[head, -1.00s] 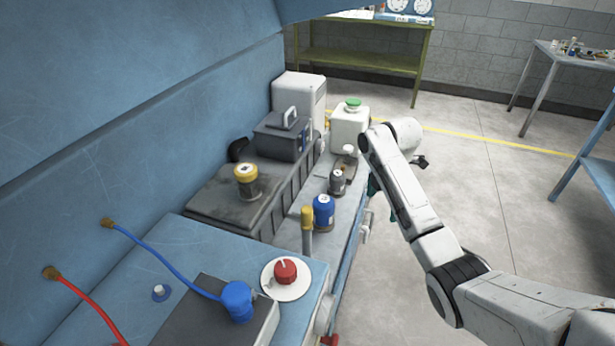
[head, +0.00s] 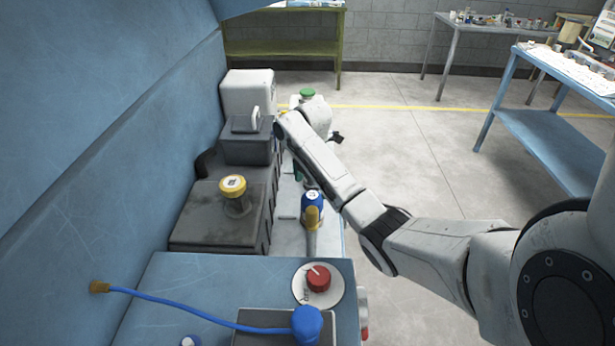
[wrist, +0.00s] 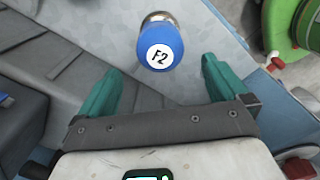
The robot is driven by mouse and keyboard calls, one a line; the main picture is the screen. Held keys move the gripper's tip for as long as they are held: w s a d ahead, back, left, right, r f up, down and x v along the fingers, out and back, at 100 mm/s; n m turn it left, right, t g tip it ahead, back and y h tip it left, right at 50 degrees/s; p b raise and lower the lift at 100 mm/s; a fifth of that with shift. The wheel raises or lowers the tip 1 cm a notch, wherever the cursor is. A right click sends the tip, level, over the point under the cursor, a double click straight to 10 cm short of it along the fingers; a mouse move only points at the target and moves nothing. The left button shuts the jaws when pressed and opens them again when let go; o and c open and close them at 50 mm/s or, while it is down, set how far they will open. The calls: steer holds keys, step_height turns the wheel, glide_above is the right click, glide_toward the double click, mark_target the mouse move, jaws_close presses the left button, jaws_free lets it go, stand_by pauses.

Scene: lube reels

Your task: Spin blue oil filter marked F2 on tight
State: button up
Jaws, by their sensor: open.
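The blue oil filter marked F2 (wrist: 160,50) stands in the upper middle of the wrist view, its white F2 label facing the camera. My gripper (wrist: 157,78) is open, with its two green fingers apart. The filter lies just beyond the fingertips, roughly centred between them, and nothing is between the fingers. In the head view a blue filter (head: 312,202) shows on the light ledge, partly hidden behind a yellow-topped post; its label is too small to read there. My gripper is mostly hidden behind my arm in the head view.
A yellow-capped filter (head: 234,192) stands on the dark block at left. A red knob (head: 318,277) and a blue cap with a hose (head: 307,322) are in front. Open floor lies to the right.

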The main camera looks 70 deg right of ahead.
mark_target(311, 202)
step_height(311, 202, down, 9)
stand_by(0.4)
steer(key=shift+c, duration=0.5)
steer(key=c, duration=1.1)
steer(key=m+p, duration=0.1)
steer(key=m, duration=0.1)
steer(key=shift+r+m, duration=0.15)
steer(key=shift+m, duration=0.15)
steer(key=shift+c, duration=0.2)
steer(key=shift+m+p, duration=0.35)
steer(key=shift+m, duration=0.95)
steer(key=shift+m+p, duration=0.3)
steer(key=shift+m, duration=0.3)
steer(key=m, duration=0.4)
steer(key=shift+f+p, duration=0.2)
steer(key=shift+p, duration=0.15)
